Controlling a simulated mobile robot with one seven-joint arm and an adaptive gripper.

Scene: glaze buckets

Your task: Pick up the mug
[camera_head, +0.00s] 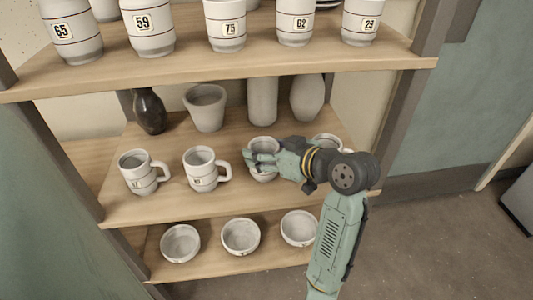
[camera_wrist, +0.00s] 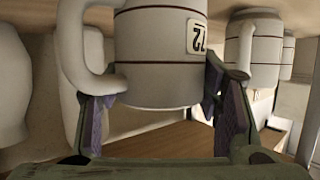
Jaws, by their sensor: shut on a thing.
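The mug (camera_head: 263,142) is white with thin dark bands, on the middle shelf level, third from the left in the front row. In the wrist view the mug (camera_wrist: 160,50) fills the upper middle, with its handle at the left and a number label at its upper right. My gripper (camera_head: 262,160) reaches it from the right, and its fingers close around the mug's body. The wrist view shows the gripper (camera_wrist: 157,98) with one finger on each side of the mug. The fingers hide part of the mug in the head view. I cannot tell whether its base touches the shelf.
Two mugs, one (camera_head: 138,172) and another (camera_head: 201,170), stand to the left on the middle shelf (camera_head: 230,205). Another vessel (camera_head: 327,142) is partly behind my arm. Vases, including a dark one (camera_head: 149,110), stand behind. The upper shelf (camera_head: 230,68) overhangs. Bowls (camera_head: 240,236) sit below.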

